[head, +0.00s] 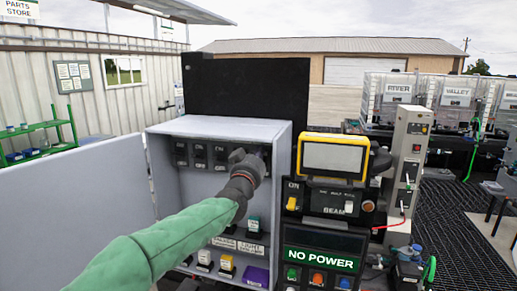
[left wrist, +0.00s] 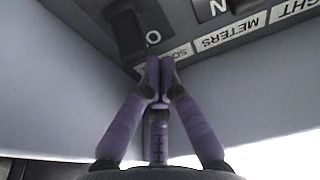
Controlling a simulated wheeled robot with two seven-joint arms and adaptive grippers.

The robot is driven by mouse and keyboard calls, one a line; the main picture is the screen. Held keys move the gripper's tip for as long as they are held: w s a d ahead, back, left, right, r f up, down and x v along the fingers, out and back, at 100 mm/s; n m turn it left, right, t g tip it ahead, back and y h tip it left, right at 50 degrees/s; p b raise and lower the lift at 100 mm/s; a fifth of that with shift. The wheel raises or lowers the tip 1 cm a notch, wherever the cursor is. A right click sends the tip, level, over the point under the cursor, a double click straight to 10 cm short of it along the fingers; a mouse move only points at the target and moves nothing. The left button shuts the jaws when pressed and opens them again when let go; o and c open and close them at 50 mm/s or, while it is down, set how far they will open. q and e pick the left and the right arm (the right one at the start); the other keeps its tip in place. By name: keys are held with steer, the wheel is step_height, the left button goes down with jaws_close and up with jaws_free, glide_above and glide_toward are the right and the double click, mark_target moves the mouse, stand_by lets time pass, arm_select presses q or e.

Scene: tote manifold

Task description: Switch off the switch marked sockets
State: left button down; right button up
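The sockets switch is a black rocker (left wrist: 135,28) with an "O" mark, seen close up in the left wrist view. Below it, a label (left wrist: 178,55) starting "SOC" is partly hidden by my fingers. My left gripper (left wrist: 160,68) has its fingertips together with nothing visible between them. The tips are right by the rocker's marked end and the label; I cannot tell whether they touch. In the head view my left gripper (head: 246,163) is at the right end of the top switch row inside the open grey cabinet (head: 217,127) and hides the switch there. My right gripper is out of view.
A neighbouring switch (left wrist: 215,8) has a "METERS" label (left wrist: 230,34). The cabinet's door (head: 75,215) stands open at the left. More switches (head: 227,264) sit lower in the cabinet. A console with a yellow-framed screen (head: 333,156) and a "NO POWER" sign (head: 321,261) stands right of it.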

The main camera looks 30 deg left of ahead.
arm_select(q)
steer(key=shift+s+d+f, duration=0.15)
steer(key=shift+s+f, duration=0.35)
steer(key=shift+f, duration=0.3)
